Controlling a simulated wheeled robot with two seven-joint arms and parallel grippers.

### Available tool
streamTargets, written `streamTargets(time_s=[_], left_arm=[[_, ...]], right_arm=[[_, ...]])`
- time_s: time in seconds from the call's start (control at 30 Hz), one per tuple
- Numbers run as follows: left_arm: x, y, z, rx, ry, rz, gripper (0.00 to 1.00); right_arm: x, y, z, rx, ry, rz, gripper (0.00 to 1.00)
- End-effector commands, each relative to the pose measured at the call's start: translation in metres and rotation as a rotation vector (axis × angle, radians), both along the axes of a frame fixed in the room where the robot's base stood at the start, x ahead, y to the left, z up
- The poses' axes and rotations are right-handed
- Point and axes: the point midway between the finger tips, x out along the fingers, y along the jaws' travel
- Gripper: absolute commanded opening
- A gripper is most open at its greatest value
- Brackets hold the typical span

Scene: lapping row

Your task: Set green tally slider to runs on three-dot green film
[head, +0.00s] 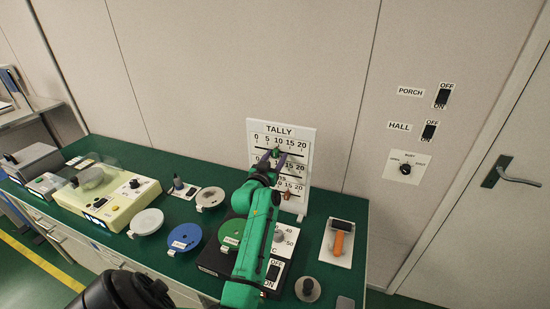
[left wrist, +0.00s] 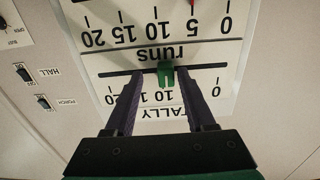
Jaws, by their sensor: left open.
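The white tally board (head: 310,150) stands upright at the back of the bench. It has several number rows from 0 to 20. The green tally slider (left wrist: 165,73) sits on the top track, near the 10 mark, beside the "runs" label; the head view shows it small (head: 275,154). My left gripper (head: 274,152) is at the board, open, with its fingers on either side of the slider in the left wrist view (left wrist: 160,74). A gap shows at the left finger; contact at the right one is unclear. A green disc (head: 229,232) lies partly behind my left arm; its dots are unreadable. My right gripper is not in view.
A blue disc (head: 184,237), a white disc (head: 147,222) and a cream device (head: 118,208) lie left of my arm. Wall switches (head: 428,131) and a door handle (head: 515,178) are further right.

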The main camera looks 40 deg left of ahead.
Motion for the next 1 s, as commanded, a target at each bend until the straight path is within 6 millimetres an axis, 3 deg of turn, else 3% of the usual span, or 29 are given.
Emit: streamTargets(time_s=[0.23, 0.37, 0.8, 1.0], left_arm=[[-0.003, -0.001, 0.0, 0.001, -0.001, 0.0, 0.55], [-0.017, -0.007, -0.002, 0.001, 0.0, 0.0, 0.55], [-0.122, -0.045, -0.004, 0.001, 0.003, 0.0, 0.55], [-0.137, -0.05, 0.0, 0.002, 0.002, 0.0, 0.55]], right_arm=[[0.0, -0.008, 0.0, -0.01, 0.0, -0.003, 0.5], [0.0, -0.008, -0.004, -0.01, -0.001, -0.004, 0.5], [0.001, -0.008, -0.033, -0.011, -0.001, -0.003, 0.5], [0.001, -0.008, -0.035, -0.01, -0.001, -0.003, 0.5]])
